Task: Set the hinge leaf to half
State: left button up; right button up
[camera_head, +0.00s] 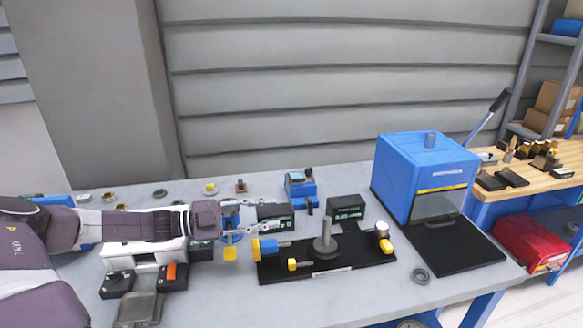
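My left arm comes in from the left, and my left gripper (263,216) is over the middle of the table. Its two thin fingers are spread apart, with nothing clearly held between them. A blue fixture (230,222) shows partly behind the gripper, with a yellow tab (230,254) below it. I cannot tell for certain which part is the hinge leaf; it may belong to this fixture, which my gripper partly hides. A black board (345,264) in front carries a grey post (325,240), a blue-and-yellow block (266,248) and yellow-marked parts. My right gripper is not in view.
Dark boxes (346,208) stand behind the board, and a small blue device (300,187) is farther back. A large blue machine (427,172) with a lever stands at the right. A metal ring (421,275) lies near the front. The table's front middle is clear.

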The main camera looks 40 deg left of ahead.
aim_at(296, 177)
jog(key=i+j, duration=0.7)
jog(key=j, duration=0.2)
